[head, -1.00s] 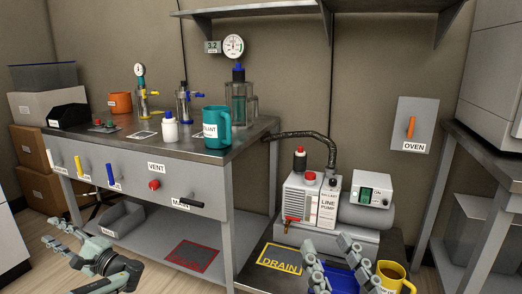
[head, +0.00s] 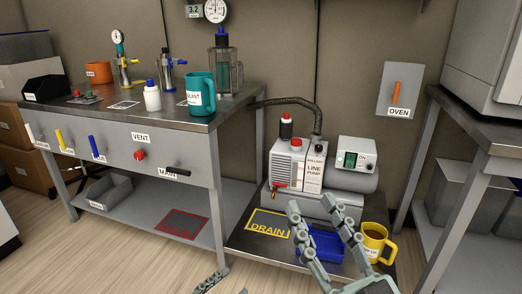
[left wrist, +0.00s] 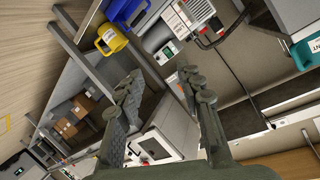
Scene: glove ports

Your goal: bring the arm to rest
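My right gripper (head: 315,204) is in the lower middle of the head view. Its fingers are spread, with nothing between them, in front of a blue tray (head: 328,247). My left gripper (head: 210,282) shows only as a finger piece at the bottom edge of the head view. In the left wrist view my left gripper (left wrist: 160,76) has its two fingers well apart and holds nothing. No object is in either hand.
The low pump bench (head: 243,247) carries the line pump (head: 297,166) and a yellow mug (head: 375,243) close to my right gripper. The workbench (head: 125,152) with valve handles and a teal jug (head: 201,95) stands left. Floor (head: 130,262) in front is clear.

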